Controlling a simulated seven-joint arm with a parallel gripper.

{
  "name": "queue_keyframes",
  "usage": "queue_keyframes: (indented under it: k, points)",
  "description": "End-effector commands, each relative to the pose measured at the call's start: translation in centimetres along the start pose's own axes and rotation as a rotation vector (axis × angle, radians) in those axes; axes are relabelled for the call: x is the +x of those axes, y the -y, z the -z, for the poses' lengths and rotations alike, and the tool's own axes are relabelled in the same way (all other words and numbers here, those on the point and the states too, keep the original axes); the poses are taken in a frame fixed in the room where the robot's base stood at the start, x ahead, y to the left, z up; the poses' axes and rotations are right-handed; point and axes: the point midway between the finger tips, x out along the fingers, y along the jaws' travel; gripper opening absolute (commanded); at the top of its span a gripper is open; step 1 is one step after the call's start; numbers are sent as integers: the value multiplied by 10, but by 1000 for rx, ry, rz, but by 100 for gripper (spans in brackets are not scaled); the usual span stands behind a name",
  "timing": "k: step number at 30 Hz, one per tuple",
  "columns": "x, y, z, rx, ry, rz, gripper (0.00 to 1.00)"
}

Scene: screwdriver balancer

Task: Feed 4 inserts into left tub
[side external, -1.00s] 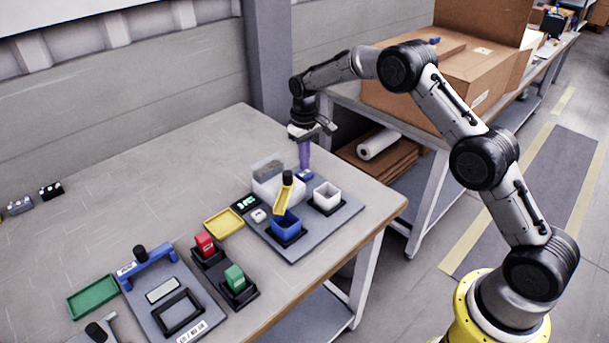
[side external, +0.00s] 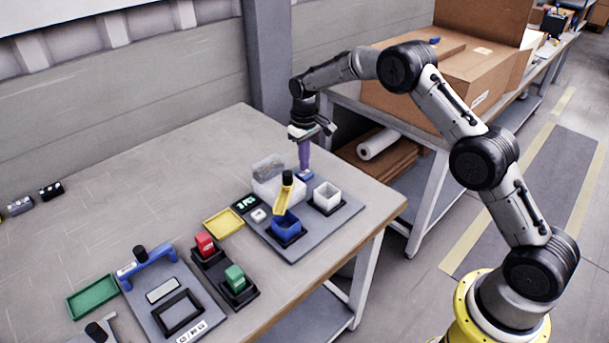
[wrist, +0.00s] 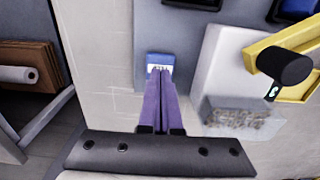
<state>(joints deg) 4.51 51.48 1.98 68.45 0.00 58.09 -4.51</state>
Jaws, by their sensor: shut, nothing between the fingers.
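My gripper (side external: 304,168) is shut and empty, its purple fingers pointing down behind the feeder's white body (side external: 268,190). In the wrist view the fingertips (wrist: 160,72) are at a blue button with a white label (wrist: 160,60); I cannot tell whether they touch it. The yellow chute (side external: 283,202) with a black knob (side external: 288,178) slopes toward the blue tub (side external: 286,227), the left one. The white tub (side external: 327,196) stands to its right. The tubs' contents are too small to make out.
A small display (side external: 246,203) with green text, seemingly "3 PCS", and a white button (side external: 259,215) are left of the tubs. A yellow tray (side external: 223,221), red block (side external: 205,243), green block (side external: 235,278) and a blue-handled fixture (side external: 147,260) lie farther left.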

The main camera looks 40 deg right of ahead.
Motion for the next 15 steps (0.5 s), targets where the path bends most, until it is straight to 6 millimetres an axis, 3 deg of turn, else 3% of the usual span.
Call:
queue_keyframes:
  k: [15]
  points:
    - [8,0,0,0,0,0,0]
